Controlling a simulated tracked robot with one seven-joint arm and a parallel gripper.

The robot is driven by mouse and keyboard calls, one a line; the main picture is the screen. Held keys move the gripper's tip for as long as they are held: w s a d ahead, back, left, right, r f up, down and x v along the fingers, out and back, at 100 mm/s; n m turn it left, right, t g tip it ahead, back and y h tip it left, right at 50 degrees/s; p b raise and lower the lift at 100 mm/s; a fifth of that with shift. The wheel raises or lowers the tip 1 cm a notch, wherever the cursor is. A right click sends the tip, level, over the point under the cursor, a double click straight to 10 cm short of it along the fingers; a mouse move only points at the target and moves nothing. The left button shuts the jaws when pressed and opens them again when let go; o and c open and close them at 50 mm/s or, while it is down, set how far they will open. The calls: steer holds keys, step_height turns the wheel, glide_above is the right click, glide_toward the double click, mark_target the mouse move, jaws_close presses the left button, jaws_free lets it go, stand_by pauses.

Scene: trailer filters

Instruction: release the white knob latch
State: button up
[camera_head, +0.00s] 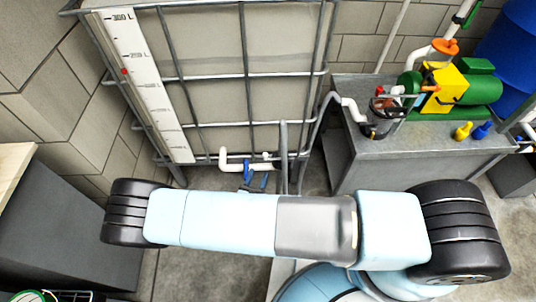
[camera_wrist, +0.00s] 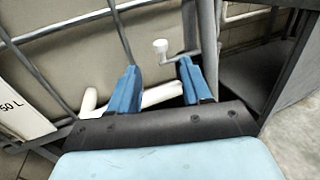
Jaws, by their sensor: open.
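The white knob (camera_wrist: 160,46) sits on a thin grey bent rod in front of the tank cage in the wrist view. A small white spot at the foot of the cage in the head view (camera_head: 267,155) seems to be the same knob. My gripper (camera_wrist: 157,70) is open, its two blue fingers apart with nothing between the tips. The knob shows just past the fingertips, between them in the picture, and looks apart from both. In the head view my gripper (camera_head: 256,179) is small and partly hidden by my arm.
The caged tank (camera_head: 225,100) stands behind, with a white pipe (camera_head: 225,158) low at its front. An upright grey post (camera_wrist: 209,40) is close to the right finger. A grey bench (camera_head: 430,140) with a green and yellow pump (camera_head: 445,90) stands on the right.

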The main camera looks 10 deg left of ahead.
mark_target(264, 157)
steer(key=w, duration=0.7)
steer(key=w+d, duration=0.1)
steer(key=w, duration=0.3)
steer(key=shift+w, duration=0.15)
jaws_close()
